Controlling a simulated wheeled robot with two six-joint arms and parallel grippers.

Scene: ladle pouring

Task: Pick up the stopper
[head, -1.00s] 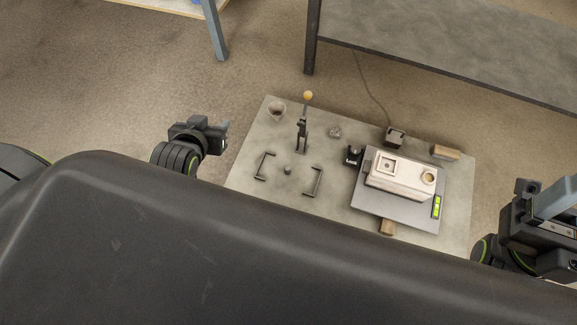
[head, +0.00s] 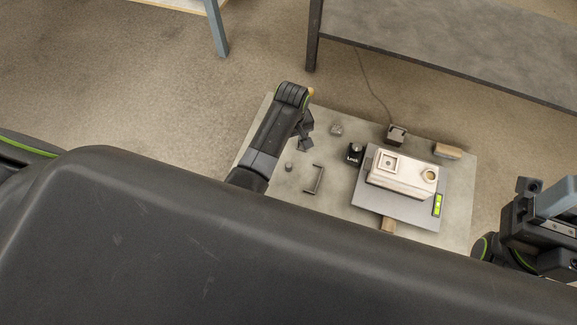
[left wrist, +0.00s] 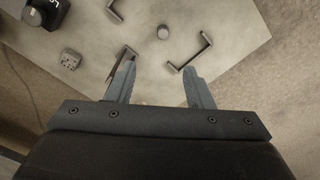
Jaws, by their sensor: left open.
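A small grey cylinder (head: 289,167), which looks like the stopper, stands on the grey board at its left part. It also shows in the left wrist view (left wrist: 163,32), between two bent brackets and beyond my fingertips. My left gripper (left wrist: 159,68) is open, with nothing seen held between its fingers. In the head view the left gripper (head: 304,132) hangs above the board, behind the cylinder and apart from it; my arm covers the left bracket and the cup. My right gripper (head: 530,200) is at the right edge, off the board; its jaws are unclear.
A bracket (head: 314,179) stands right of the cylinder; the other bracket shows in the left wrist view (left wrist: 190,52). A grey lump (head: 336,129), a black knob (head: 354,153) and a pale block with two openings (head: 402,172) are further right. A thin dark piece overlaps my left-hand finger.

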